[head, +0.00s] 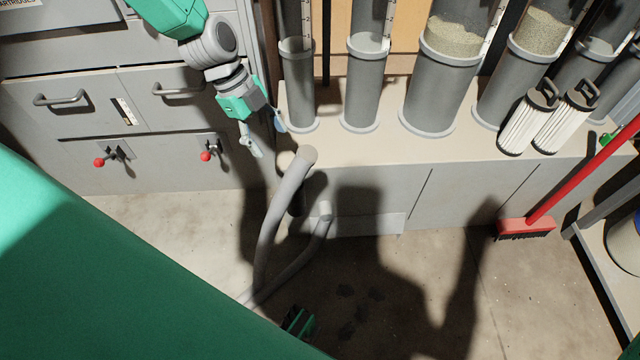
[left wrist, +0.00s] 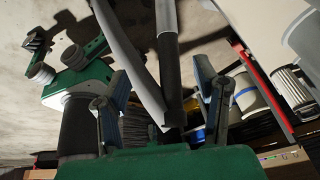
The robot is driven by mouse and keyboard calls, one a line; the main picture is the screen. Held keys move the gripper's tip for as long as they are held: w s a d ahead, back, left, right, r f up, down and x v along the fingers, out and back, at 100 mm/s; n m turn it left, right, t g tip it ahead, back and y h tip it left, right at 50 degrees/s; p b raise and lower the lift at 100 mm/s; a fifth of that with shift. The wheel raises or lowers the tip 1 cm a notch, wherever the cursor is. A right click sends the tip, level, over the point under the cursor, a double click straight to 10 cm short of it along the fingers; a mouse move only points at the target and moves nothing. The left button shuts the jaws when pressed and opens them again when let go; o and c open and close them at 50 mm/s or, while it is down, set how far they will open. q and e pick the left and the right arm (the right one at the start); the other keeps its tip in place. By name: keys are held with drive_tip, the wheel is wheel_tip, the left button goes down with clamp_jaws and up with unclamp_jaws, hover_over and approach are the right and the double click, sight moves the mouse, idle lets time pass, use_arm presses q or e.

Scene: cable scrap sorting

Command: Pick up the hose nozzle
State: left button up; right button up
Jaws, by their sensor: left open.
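A grey hose (head: 275,225) rises from the floor at the front of the low bench. Its upper end bends near the bench edge, and a dark tube (head: 297,203), which looks like the nozzle, shows beside and below the bend. My left gripper (head: 266,136) is open and empty, above and left of the hose bend, with its fingers pointing down. In the left wrist view the fingers (left wrist: 162,100) stand wide apart. The dark tube (left wrist: 169,75) and grey hose (left wrist: 130,55) show between and beyond them. I cannot see contact. My right gripper is not clearly in view.
Clear cylinders with grey bases (head: 432,100) stand along the bench (head: 375,160). Two white pleated filters (head: 530,120) stand at its right. A red broom (head: 525,228) leans there. Drawers with handles and red knobs (head: 205,156) are at the left. The floor (head: 400,290) is mostly clear.

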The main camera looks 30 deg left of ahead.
sight(298, 174)
use_arm(q)
drive_tip(key=shift+m, duration=0.7)
drive_tip(key=b+x, duration=0.1)
drive_tip(key=x, duration=0.1)
drive_tip(key=b+x, duration=0.1)
drive_tip(key=x, duration=0.2)
drive_tip(key=b+x, duration=0.1)
drive_tip(key=x, duration=0.1)
drive_tip(key=shift+w+d+f, duration=0.2)
drive_tip(key=shift+w+d, duration=0.1)
drive_tip(key=shift+w, duration=0.1)
drive_tip(key=b+x, duration=0.3)
drive_tip(key=x, duration=0.2)
drive_tip(key=shift+w+d+f, duration=0.1)
drive_tip(key=shift+w+f, duration=0.05)
drive_tip(key=shift+w, duration=0.05)
clamp_jaws()
